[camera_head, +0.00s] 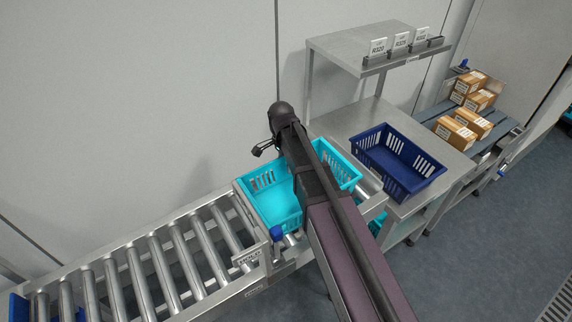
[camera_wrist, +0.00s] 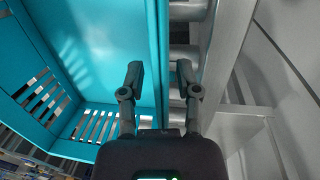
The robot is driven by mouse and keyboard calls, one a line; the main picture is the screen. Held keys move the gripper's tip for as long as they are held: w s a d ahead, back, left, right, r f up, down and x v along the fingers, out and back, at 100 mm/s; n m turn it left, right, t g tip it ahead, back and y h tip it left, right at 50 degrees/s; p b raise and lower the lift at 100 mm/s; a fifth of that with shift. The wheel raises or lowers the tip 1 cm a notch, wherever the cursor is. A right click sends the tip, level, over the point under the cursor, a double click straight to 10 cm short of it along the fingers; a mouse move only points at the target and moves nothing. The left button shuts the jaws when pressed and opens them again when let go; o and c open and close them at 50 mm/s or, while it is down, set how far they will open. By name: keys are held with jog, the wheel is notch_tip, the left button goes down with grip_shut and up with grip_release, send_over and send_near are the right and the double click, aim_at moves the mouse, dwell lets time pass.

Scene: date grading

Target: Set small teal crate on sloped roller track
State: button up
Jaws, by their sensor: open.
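The teal crate (camera_head: 270,205) sits at the upper right end of the roller track (camera_head: 150,262), partly hidden behind my arm. It is empty where I can see inside it. In the wrist view the crate (camera_wrist: 95,40) fills the left side, with its slotted end wall low in the picture. My gripper (camera_wrist: 160,70) is open, with one finger over the crate's inside and the other outside over the rollers. The crate's long wall runs between them. I cannot tell whether the fingers touch it. In the head view the fingertips are hidden by my arm.
A dark blue crate (camera_head: 398,165) stands on the steel bench (camera_head: 345,122) to the right, below a shelf with label cards (camera_head: 400,41). Cartons (camera_head: 463,128) lie farther right. Blue crate parts (camera_head: 18,306) show at the lower left. The track's middle rollers are bare.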

jog(key=shift+r, duration=0.1)
notch_tip(320, 180, up, 13)
jog(key=w+a+p, duration=0.1)
jog(key=p, duration=1.2)
jog(key=shift+w, duration=0.2)
dwell(0.7)
jog(key=s+d+n, duration=0.5)
jog(key=s+d, duration=0.2)
jog(key=d, duration=0.3)
jog(key=s+d+n+t, duration=0.1)
jog(key=s+d+n, duration=0.5)
jog(key=d, duration=0.5)
jog(key=shift+s+y, duration=0.4)
jog(key=shift+s, duration=0.25)
